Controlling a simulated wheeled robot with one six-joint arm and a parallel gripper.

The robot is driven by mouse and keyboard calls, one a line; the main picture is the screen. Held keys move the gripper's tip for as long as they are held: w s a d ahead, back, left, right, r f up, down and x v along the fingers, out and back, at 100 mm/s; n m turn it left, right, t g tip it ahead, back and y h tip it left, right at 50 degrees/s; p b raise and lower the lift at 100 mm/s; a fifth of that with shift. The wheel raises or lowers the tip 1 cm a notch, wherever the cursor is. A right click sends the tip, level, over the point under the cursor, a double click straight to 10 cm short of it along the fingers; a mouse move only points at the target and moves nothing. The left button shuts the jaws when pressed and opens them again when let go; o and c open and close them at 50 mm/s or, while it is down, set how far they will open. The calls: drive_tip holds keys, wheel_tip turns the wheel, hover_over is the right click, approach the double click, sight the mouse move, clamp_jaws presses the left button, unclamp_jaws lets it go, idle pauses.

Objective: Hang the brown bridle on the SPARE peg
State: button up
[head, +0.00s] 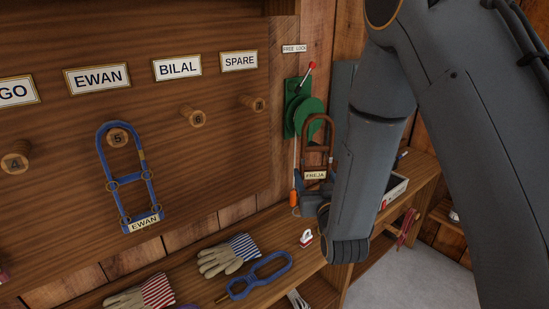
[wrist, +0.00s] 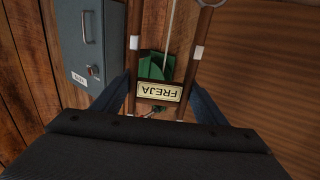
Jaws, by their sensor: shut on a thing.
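The brown bridle (head: 330,134) with a FREJA tag (head: 315,175) hangs upright in the air in the head view, right of the peg board. My gripper (head: 312,198) is shut on its lower end by the tag; my arm partly hides this. In the wrist view my gripper (wrist: 160,103) has its fingers at both sides of the upside-down tag (wrist: 160,92), with the brown straps (wrist: 196,48) running up. The SPARE label (head: 239,61) is at the board's right end. The bare wooden SPARE peg (head: 252,104) sticks out below it, left of the bridle.
A blue EWAN bridle (head: 147,190) hangs on peg 5. Peg 6 (head: 192,118) under BILAL and peg 4 (head: 15,160) are bare. A green fixture with a red-tipped lever (head: 304,90) is behind the bridle.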

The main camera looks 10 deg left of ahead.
drive_tip(key=s+a+r+n+g+y+p, duration=0.1)
drive_tip(key=s+a+r+n+y, duration=0.15)
drive_tip(key=a, duration=0.25)
drive_tip(key=s+a+r+n+g+y, duration=0.1)
drive_tip(key=a+r+y, duration=0.2)
drive_tip(key=a, duration=0.3)
drive_tip(key=shift+w+a+f+b, duration=0.3)
drive_tip(key=shift+w+a, duration=0.9)
drive_tip(key=shift+a, duration=0.1)
drive_tip(key=shift+w+a+f+b, duration=0.35)
drive_tip(key=shift+w+a, duration=0.9)
drive_tip(key=shift+a, duration=0.05)
drive_tip(key=shift+w+a+f+b, duration=0.3)
drive_tip(key=shift+w+a, duration=0.9)
drive_tip(key=shift+a, duration=0.1)
drive_tip(key=shift+h, duration=0.35)
drive_tip(key=o, duration=1.6)
drive_tip(key=shift+f, duration=0.15)
drive_tip(key=shift+s, duration=0.1)
